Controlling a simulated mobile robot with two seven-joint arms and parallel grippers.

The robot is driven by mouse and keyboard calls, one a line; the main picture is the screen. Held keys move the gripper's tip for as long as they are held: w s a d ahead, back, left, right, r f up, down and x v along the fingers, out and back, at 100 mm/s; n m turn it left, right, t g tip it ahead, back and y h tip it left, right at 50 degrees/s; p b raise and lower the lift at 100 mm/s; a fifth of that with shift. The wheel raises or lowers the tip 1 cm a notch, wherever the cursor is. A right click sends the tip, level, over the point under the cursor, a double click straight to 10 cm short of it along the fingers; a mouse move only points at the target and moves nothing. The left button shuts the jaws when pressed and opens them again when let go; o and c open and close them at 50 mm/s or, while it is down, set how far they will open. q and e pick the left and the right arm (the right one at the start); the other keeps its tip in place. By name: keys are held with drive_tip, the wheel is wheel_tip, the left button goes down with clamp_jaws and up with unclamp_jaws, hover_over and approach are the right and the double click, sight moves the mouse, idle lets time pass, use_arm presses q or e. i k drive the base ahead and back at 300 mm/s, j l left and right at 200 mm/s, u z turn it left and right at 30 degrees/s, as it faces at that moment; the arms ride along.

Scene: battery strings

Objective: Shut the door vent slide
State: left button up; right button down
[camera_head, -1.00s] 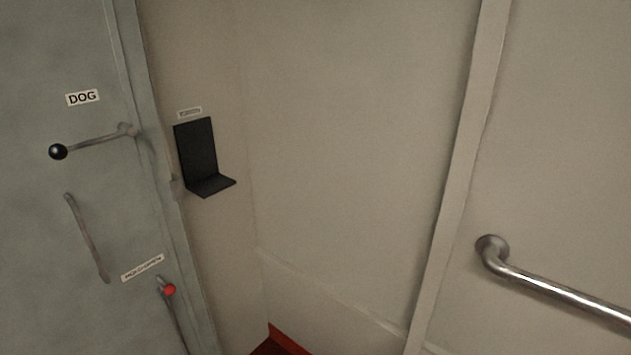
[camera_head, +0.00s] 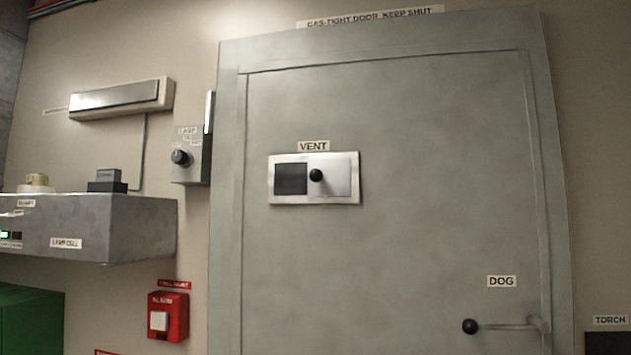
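The door vent (camera_head: 314,178) is a silver plate in the upper left part of the grey-green door (camera_head: 420,250), under a VENT label (camera_head: 314,146). Its slide (camera_head: 339,182) is a light metal panel covering the right part, with a black round knob (camera_head: 316,175) near the middle. The left part of the vent is a dark opening (camera_head: 291,179), uncovered. Neither gripper shows in the head view.
The DOG lever with a black knob (camera_head: 470,326) sits low on the door's right. To the left are a lamp switch box (camera_head: 193,163), a metal shelf (camera_head: 135,229) with small items, a red alarm box (camera_head: 168,316) and a green cabinet (camera_head: 30,320).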

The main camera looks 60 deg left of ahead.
sight(317, 176)
drive_tip(key=u, duration=2.05)
